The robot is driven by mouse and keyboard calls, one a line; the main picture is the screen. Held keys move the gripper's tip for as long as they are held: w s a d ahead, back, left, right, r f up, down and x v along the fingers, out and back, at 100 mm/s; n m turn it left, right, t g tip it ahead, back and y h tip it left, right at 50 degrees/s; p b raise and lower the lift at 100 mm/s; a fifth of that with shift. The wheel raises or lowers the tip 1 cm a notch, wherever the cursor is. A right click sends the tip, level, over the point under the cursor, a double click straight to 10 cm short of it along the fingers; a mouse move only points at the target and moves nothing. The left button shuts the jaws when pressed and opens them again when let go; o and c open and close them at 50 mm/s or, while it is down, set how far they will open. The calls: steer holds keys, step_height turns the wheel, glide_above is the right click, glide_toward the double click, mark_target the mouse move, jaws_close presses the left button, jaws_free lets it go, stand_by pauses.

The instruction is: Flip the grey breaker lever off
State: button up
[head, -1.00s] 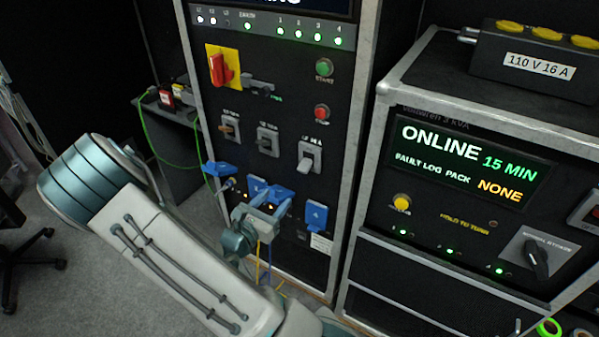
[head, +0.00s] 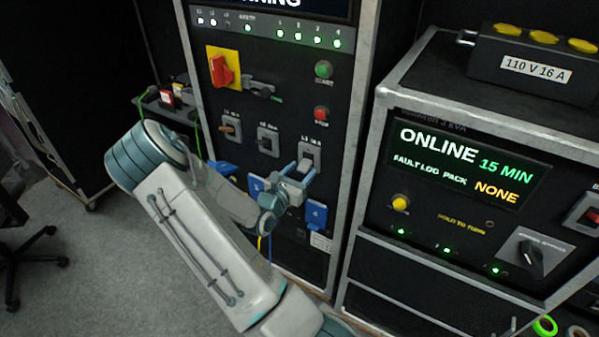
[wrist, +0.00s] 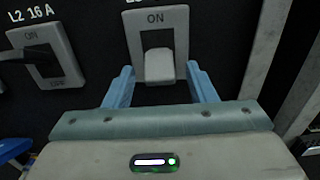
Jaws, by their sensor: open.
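The grey breaker lever (head: 305,165) is on the rightmost of three breakers on the black panel. In the wrist view the pale lever (wrist: 158,67) stands out from its grey plate (wrist: 178,28), below the word ON. My gripper (head: 297,175) is open just in front of this breaker. In the wrist view its blue fingers (wrist: 159,76) stand on either side of the lever, with a gap visible on both sides.
The L2 breaker (wrist: 47,53) with a black lever is to the left, and another with a brown lever (head: 228,131) is beyond it. A red rotary switch (head: 221,70), green button (head: 323,69) and red button (head: 321,113) sit above. Blue sockets (head: 316,214) are below.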

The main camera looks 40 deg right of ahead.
steer(key=c, duration=1)
steer(key=f+h+b, duration=0.1)
steer(key=h+b, duration=0.1)
steer(key=b, duration=0.1)
steer(key=shift+d+t, duration=0.15)
steer(key=shift+t, duration=0.25)
steer(key=o, duration=1)
